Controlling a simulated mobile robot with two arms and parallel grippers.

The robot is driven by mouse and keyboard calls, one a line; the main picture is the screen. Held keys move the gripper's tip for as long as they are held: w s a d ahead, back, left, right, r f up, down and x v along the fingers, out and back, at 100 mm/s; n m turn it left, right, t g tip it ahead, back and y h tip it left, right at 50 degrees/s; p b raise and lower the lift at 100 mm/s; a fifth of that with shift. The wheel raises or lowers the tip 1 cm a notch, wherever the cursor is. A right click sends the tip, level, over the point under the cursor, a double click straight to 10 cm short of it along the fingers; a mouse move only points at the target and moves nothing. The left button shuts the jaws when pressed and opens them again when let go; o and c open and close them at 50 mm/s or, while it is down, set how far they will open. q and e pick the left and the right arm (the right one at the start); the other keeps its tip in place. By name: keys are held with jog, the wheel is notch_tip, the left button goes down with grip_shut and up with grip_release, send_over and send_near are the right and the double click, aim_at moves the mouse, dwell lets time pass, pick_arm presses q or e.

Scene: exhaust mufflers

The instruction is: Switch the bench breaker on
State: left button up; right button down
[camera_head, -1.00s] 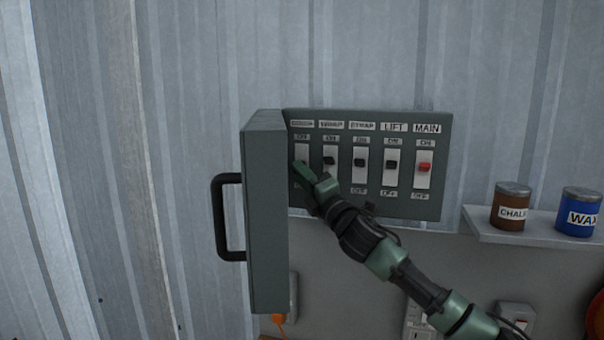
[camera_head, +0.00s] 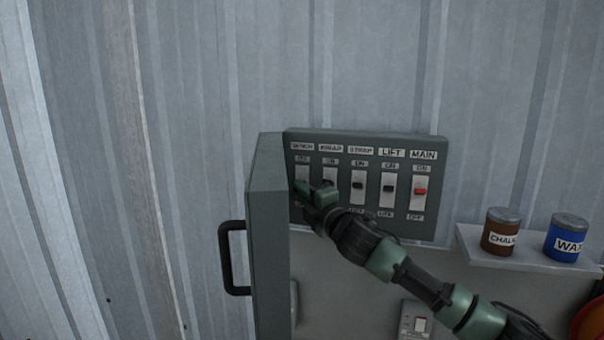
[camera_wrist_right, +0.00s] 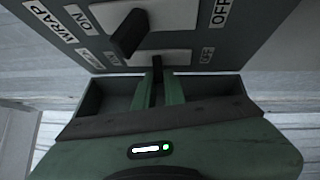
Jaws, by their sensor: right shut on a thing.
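The grey breaker panel (camera_head: 400,230) is mounted on the wall with its breakers in a row, labelled from BENCH at the left to MAIN at the right. The BENCH breaker (camera_head: 302,172) is the leftmost, and its lever is hidden in the head view. My right gripper (camera_head: 298,187) is at this breaker. In the right wrist view, the gripper (camera_wrist_right: 157,88) is shut on the dark bench lever (camera_wrist_right: 157,72), one finger on each side. The lever looks near mid-plate; its exact position is unclear. My left gripper is not in view.
The panel's open door (camera_head: 268,230) with a black handle (camera_head: 229,258) stands just left of the breaker. The WRAP lever (camera_wrist_right: 128,35) is close beside my fingers. A shelf (camera_head: 500,254) with CHALK (camera_head: 500,235) and WAX (camera_head: 563,242) tins is at right.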

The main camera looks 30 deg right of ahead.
pick_arm(q)
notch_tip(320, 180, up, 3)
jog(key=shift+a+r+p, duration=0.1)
jog(key=shift+p, duration=0.8)
pick_arm(e)
notch_tip(320, 180, up, 3)
jog(key=m+g, duration=0.2)
jog(key=m+g+y, duration=0.1)
jog(key=m+g, duration=0.1)
jog(key=g, duration=0.1)
jog(key=shift+w+d+f+m, duration=0.1)
jog(key=shift+w+d+m, duration=0.05)
jog(key=shift+m, duration=0.15)
jog(key=c, duration=1.8)
grip_release()
jog(key=shift+o, duration=0.2)
